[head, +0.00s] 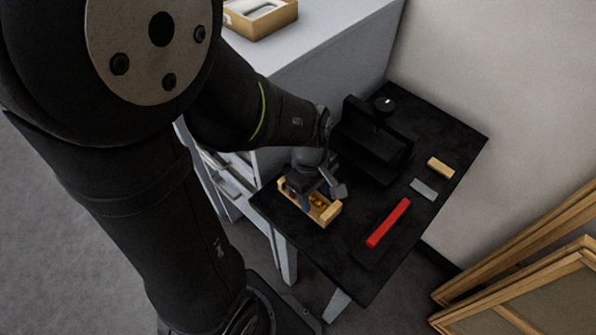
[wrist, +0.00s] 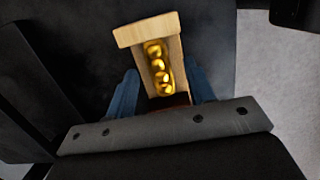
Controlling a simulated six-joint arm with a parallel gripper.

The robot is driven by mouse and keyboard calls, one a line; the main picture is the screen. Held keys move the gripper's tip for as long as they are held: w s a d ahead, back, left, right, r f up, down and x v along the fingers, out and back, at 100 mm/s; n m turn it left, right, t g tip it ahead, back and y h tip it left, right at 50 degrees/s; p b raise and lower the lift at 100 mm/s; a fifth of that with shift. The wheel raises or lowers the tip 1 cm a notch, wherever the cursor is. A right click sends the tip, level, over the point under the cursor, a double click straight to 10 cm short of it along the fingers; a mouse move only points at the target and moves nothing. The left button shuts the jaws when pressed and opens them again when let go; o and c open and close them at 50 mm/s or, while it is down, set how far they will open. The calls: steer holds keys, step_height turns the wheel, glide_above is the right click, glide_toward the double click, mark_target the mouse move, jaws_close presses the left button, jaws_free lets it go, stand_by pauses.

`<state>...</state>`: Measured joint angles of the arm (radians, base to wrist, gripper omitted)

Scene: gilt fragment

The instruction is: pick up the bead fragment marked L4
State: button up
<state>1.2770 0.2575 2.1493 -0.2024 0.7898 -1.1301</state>
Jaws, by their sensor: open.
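A gilt bead fragment (wrist: 158,66), a short row of gold beads, lies inside a small open wooden box (wrist: 148,31). In the head view the box (head: 331,217) stands near the table's left front edge, with a little gold showing inside. No L4 mark is legible in either view. My gripper (wrist: 163,95) is open, its two blue fingers on either side of the box's near part in the wrist view. The fingers look empty; whether they touch the box I cannot tell. In the head view my gripper (head: 306,200) is over the box and partly hides it.
The black table (head: 300,242) also carries a red bar (head: 388,223), a grey block (head: 423,189), a tan block (head: 440,168) and a black stand (head: 372,143) behind my gripper. A grey cabinet (head: 330,55) adjoins the table. Wooden frames (head: 520,290) lean at the right.

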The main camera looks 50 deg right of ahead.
steer(key=shift+c, duration=0.2)
steer(key=c, duration=1)
